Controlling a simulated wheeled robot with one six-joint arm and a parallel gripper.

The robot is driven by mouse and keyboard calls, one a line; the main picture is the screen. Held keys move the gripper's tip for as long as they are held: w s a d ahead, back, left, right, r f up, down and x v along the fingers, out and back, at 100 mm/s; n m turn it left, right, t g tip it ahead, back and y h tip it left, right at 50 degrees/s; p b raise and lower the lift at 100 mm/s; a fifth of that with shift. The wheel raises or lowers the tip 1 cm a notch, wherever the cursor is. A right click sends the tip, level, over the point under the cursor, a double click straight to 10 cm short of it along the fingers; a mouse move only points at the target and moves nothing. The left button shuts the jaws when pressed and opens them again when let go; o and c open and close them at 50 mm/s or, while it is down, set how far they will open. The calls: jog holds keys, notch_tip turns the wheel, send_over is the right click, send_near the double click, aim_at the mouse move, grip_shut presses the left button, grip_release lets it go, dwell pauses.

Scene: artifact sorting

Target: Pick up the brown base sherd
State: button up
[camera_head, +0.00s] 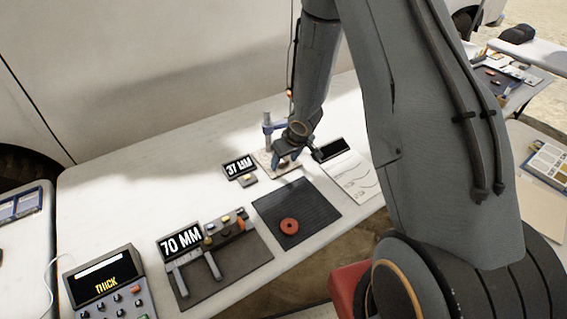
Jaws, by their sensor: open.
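A round reddish-brown piece with a darker centre (289,226), which looks like the base sherd, lies flat on a dark ribbed mat (325,207) in the head view. My gripper (287,162) is open and points down, behind this piece and apart from it. It is low over a small pale board (266,168) beside a blue and grey stand (267,128). What lies between or under the fingertips is too small to tell.
A "37 MM" display (239,167) stands left of my gripper. A "70 MM" display (181,243) and caliper-like tool (211,262) are front left, beside a "THICK" console (105,285). A drawing sheet (352,178) lies right of the mat. The table's back left (140,180) is clear.

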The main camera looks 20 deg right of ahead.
jog(key=c, duration=1.1)
jog(key=shift+r, duration=0.15)
